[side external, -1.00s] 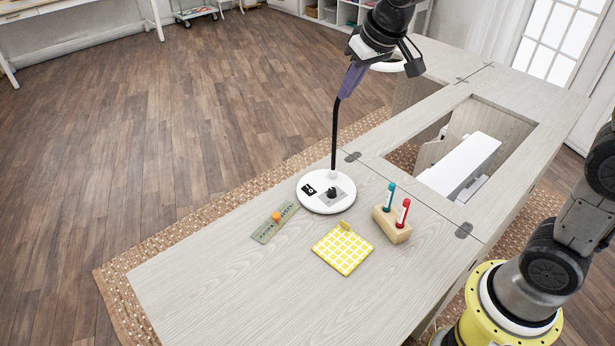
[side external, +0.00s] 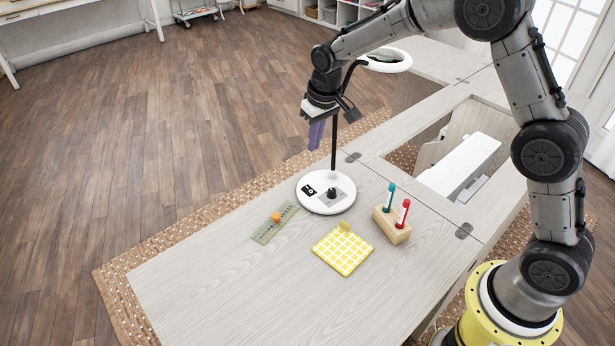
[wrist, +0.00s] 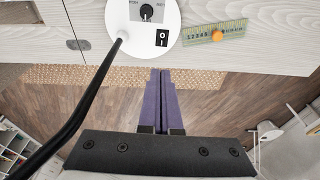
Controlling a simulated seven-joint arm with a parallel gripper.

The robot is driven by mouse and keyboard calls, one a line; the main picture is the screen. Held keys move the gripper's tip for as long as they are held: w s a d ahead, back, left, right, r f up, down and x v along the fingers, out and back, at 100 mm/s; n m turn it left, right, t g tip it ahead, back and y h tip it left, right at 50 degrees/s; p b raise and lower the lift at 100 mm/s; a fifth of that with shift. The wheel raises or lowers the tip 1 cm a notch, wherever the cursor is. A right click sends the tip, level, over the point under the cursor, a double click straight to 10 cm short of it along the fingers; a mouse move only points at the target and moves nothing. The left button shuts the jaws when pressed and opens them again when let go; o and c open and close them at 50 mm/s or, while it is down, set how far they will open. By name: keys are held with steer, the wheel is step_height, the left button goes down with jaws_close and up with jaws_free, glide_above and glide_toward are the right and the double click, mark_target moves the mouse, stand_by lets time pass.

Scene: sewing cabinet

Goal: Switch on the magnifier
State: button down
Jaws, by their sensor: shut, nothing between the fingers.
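The magnifier is a lamp with a round white base (side external: 314,203), a black stem (side external: 334,140) and a white ring head (side external: 389,60) at the top right. On its base are a black rocker switch with white marks (wrist: 162,38) and a black knob (wrist: 147,12) on a grey plate. My gripper (side external: 315,146) has purple fingers, shut and empty, pointing down in the air. It is above and behind the base, left of the stem in the side view. In the wrist view my fingertips (wrist: 161,72) are just below the rocker in the picture and apart from it.
A green ruler with an orange knob (side external: 276,217) lies left of the base. A yellow checked pad (side external: 343,249) and a wooden block with teal and red tools (side external: 391,227) stand in front. The stem (wrist: 88,95) is close beside my gripper. The cabinet's front left is clear.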

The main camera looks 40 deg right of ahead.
mark_target(307, 185)
steer(key=shift+f, duration=0.1)
steer(key=w+f, duration=0.1)
steer(key=f, duration=0.8)
steer(key=w+f, duration=0.1)
steer(key=f, duration=0.3)
steer(key=shift+w+f, duration=0.25)
steer(key=shift+w, duration=0.05)
steer(key=shift+w+d+f+g, duration=0.1)
steer(key=shift+w+f+g, duration=0.05)
steer(key=shift+f+g, duration=0.15)
steer(key=shift+r, duration=0.1)
steer(key=shift+s+r, duration=0.15)
steer(key=shift+s, duration=0.65)
